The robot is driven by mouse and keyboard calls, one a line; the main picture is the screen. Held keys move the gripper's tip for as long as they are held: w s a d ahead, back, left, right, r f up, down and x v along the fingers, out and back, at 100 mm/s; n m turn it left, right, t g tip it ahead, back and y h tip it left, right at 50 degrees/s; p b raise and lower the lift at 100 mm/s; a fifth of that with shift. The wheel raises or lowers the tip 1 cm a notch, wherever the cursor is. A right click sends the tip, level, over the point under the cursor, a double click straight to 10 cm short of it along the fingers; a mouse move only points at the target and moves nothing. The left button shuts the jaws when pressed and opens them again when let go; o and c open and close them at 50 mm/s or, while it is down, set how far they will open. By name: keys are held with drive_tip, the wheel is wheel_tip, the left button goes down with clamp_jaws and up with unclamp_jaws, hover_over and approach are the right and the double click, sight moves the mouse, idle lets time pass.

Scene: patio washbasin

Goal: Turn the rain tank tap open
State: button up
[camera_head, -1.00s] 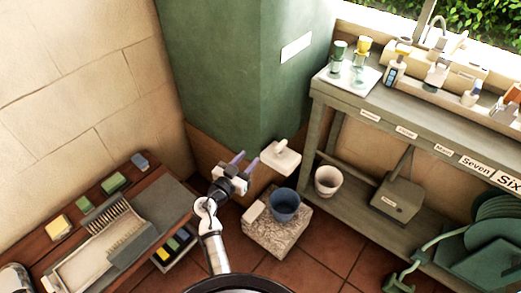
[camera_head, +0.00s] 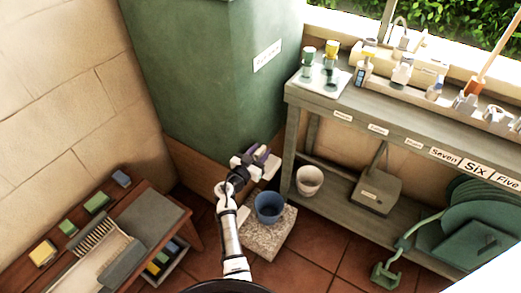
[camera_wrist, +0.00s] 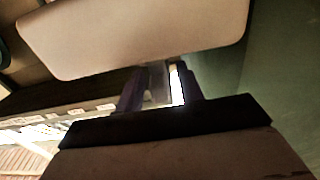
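The green rain tank (camera_head: 190,80) stands at the back with a white label on it. Its pale tap (camera_head: 270,170) sticks out low at the tank's front right, partly hidden by my gripper. My gripper (camera_head: 262,153) is at the tap, its purple fingers beside the handle. In the wrist view, the tap's broad pale body (camera_wrist: 135,35) fills the top. A small grey part, seemingly the handle (camera_wrist: 159,82), shows between my two fingers (camera_wrist: 160,88). A bright gap shows beside the right finger, so the fingers look apart. Contact with the handle cannot be told.
A blue bucket (camera_head: 269,207) stands on a stone block (camera_head: 262,240) below the tap. A white pot (camera_head: 309,181) and a grey box (camera_head: 375,192) are on the bench's lower shelf (camera_head: 335,207). A wooden table (camera_head: 185,222) with brushes is at left.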

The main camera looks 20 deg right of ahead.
drive_tip(key=shift+w+d, duration=0.15)
drive_tip(key=shift+d, duration=0.1)
clamp_jaws()
